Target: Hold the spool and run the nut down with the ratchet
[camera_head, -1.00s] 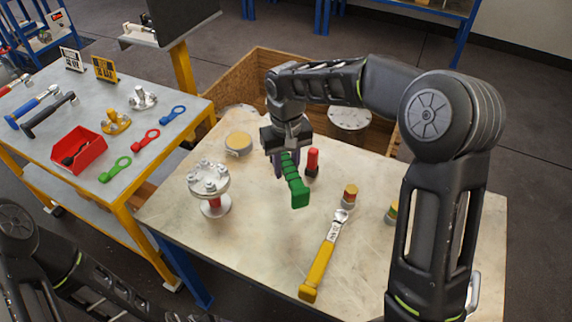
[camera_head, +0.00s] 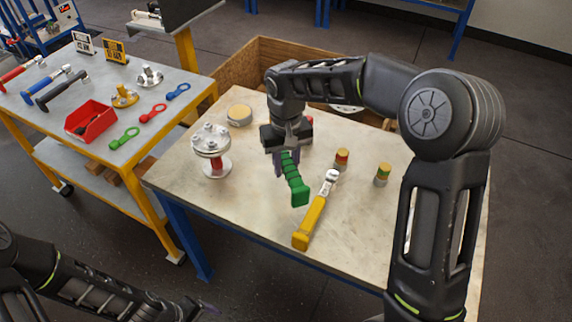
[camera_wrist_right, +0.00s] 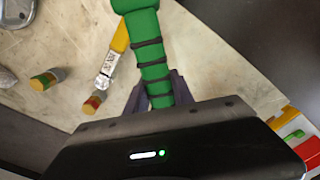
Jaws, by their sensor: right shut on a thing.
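The spool (camera_head: 213,165) stands upright on the work table, with a silver flange on top carrying several bolts and a red band below. My right gripper (camera_head: 285,163) is shut on a green ribbed handle (camera_head: 297,190), to the right of the spool and apart from it. The right wrist view shows the green handle (camera_wrist_right: 148,50) between the fingers (camera_wrist_right: 152,98); the tool's other end is hidden, so I cannot tell if it is the ratchet. My left gripper (camera_head: 205,308) shows only partly at the bottom edge, away from the spool; its jaws are unclear. I cannot pick out a single nut.
A yellow-handled tool (camera_head: 311,217) lies on the table (camera_head: 240,215) beside the green handle. Banded cylinders (camera_head: 342,158) (camera_head: 383,174) and a yellow-topped disc (camera_head: 239,115) stand nearby. A side table at left holds a red bin (camera_head: 91,121). A wooden crate (camera_head: 262,60) is behind.

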